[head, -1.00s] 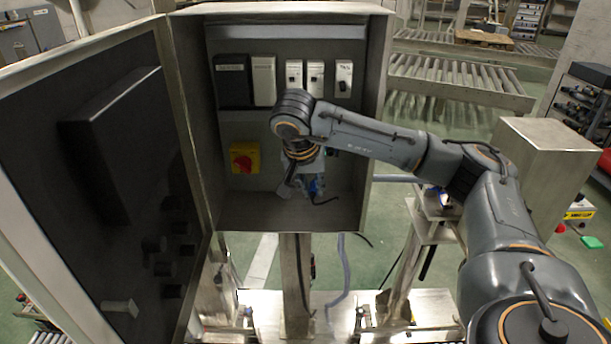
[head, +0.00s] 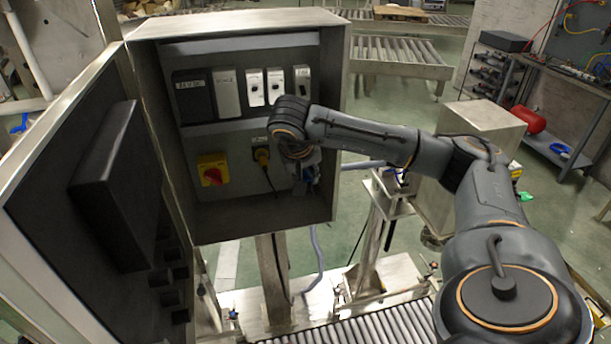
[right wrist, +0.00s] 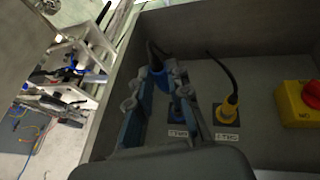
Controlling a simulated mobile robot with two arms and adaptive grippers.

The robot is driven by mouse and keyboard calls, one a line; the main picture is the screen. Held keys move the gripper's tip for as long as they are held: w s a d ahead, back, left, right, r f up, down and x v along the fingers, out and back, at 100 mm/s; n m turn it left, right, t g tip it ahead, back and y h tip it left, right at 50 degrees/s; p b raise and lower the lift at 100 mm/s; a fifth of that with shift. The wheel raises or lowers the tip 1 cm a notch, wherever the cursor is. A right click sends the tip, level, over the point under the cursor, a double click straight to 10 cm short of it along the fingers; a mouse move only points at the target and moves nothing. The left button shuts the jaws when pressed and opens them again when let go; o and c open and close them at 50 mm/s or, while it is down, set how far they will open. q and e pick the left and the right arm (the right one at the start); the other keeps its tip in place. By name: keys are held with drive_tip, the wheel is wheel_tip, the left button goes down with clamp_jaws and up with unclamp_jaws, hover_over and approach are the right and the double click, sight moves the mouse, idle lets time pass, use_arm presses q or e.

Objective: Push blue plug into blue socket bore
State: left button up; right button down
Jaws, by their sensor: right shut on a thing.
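The blue plug (right wrist: 157,76) with its dark cable is between the fingers of my right gripper (right wrist: 153,92), which is shut on it. In the head view the right gripper (head: 305,170) is at the lower right of the open cabinet, with a bit of the blue plug (head: 311,176) showing below the wrist. In the right wrist view the blue socket (right wrist: 178,124) is partly hidden behind a finger, above a small label. The plug appears apart from the socket; the exact gap and the bore are hidden. My left gripper is not in view.
A yellow plug (right wrist: 229,108) with a black cable sits in the panel beside the blue socket. A red knob on a yellow plate (head: 211,171) is farther left. The cabinet's right wall (head: 335,130) is close beside my gripper. The open door (head: 100,190) fills the left.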

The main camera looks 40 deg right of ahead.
drive_tip(key=shift+w+d, duration=0.2)
drive_tip(key=shift+w, duration=0.5)
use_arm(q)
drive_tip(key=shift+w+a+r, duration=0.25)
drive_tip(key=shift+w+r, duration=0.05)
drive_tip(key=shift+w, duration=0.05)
use_arm(e)
drive_tip(key=shift+w+d, duration=0.55)
drive_tip(key=shift+w, duration=0.4)
drive_tip(key=shift+w+d, duration=0.5)
drive_tip(key=shift+w, duration=0.4)
use_arm(q)
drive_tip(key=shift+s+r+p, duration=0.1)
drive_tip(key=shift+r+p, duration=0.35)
drive_tip(key=shift+p, duration=0.25)
use_arm(e)
drive_tip(key=shift+r, duration=0.1)
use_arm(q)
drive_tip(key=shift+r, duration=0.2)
use_arm(e)
drive_tip(key=shift+w+d, duration=0.35)
drive_tip(key=shift+w, duration=0.3)
drive_tip(key=shift+w+d, duration=0.35)
drive_tip(key=shift+w, duration=0.3)
idle(1.1)
drive_tip(key=c, duration=1)
unclamp_jaws()
